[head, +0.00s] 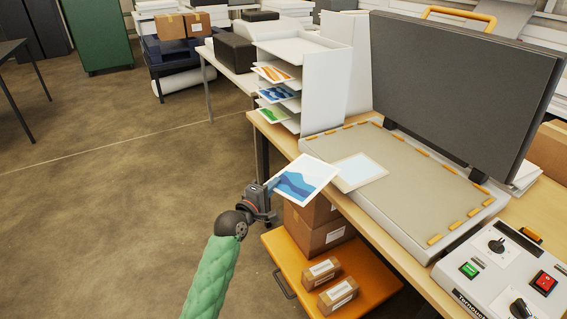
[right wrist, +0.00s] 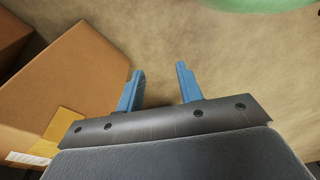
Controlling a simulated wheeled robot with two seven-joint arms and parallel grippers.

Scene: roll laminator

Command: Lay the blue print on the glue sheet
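The blue print (head: 300,183), a white-bordered sheet with blue wave shapes, is held at its left edge by my left gripper (head: 271,190). It is in front of the table edge in the head view, tilted, its right corner close to the pale sheet's left side. That pale blue sheet with a cream border, seemingly the glue sheet (head: 360,170), lies at the front edge of the laminator bed (head: 405,178). I cannot tell whether the two touch. My right gripper (right wrist: 159,75) shows only in the right wrist view, open and empty.
The laminator's dark lid (head: 460,85) stands raised. A white rack (head: 300,50) holds orange, blue and green prints at left. A control box (head: 500,275) sits at front right. Below are cardboard boxes (head: 322,235) and an orange shelf (head: 375,275). A carton (right wrist: 70,85) is near my right gripper.

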